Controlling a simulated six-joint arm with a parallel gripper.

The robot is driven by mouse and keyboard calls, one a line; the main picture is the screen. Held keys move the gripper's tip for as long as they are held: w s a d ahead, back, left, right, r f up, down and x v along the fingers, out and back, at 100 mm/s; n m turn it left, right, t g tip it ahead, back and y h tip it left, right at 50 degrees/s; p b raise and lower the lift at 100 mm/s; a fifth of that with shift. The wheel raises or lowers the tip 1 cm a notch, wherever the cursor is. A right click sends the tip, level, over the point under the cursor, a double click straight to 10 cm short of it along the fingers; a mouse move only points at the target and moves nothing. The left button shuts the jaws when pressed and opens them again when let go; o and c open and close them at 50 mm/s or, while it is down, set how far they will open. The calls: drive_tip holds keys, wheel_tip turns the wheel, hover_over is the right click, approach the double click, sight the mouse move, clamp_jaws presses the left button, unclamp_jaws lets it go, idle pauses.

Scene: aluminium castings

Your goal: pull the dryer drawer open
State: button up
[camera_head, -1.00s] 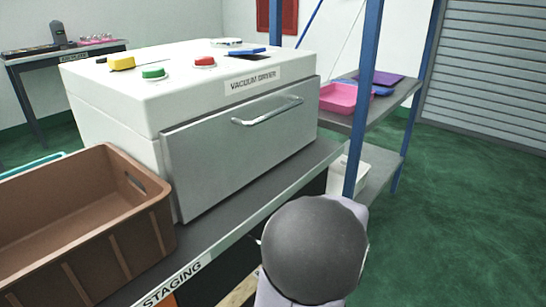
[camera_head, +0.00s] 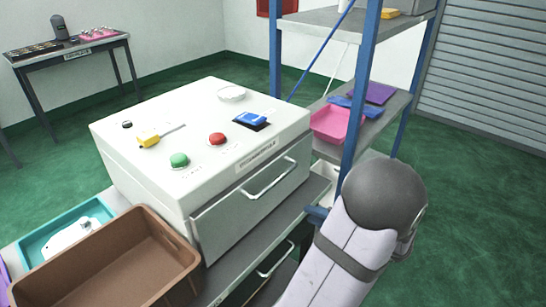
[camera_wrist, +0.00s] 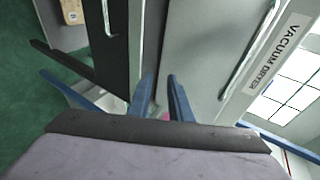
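The vacuum dryer (camera_head: 205,150) is a white box on the bench, with a grey drawer front (camera_head: 230,220) that looks shut. The drawer's bar handle (camera_head: 270,180) runs across the upper front. In the wrist view the handle (camera_wrist: 250,55) shows at upper right, beside the "VACUUM DRYER" label. My gripper (camera_wrist: 160,82) has two blue fingers, apart, with nothing between them. They are to the left of the handle in that view and do not touch it. In the head view my arm largely hides the gripper, right of the dryer.
A brown crate (camera_head: 110,262) and a teal tray (camera_head: 48,240) stand left of the dryer. A second handle (camera_head: 278,258) is below the bench top. A blue-posted shelf (camera_head: 362,90) with a pink tray (camera_head: 338,124) stands close behind my arm. Green floor is free at right.

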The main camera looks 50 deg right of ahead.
sight(273, 182)
drive_tip(key=w+a+r+n+t+y+p, duration=0.1)
drive_tip(key=w+a+r+t+y+p, duration=0.1)
drive_tip(key=a+r+p, duration=0.3)
drive_tip(key=w+r+n+t+y+p, duration=0.1)
drive_tip(key=w+r+p, duration=0.1)
drive_tip(key=r+p, duration=0.3)
drive_tip(key=shift+w+a+p, duration=0.2)
drive_tip(key=shift+w+p, duration=0.35)
drive_tip(key=shift+w, duration=2.15)
drive_tip(key=shift+w+d+f, duration=0.1)
drive_tip(key=shift+w+f, duration=0.2)
drive_tip(key=shift+w, duration=0.3)
drive_tip(key=shift+c, duration=0.4)
clamp_jaws()
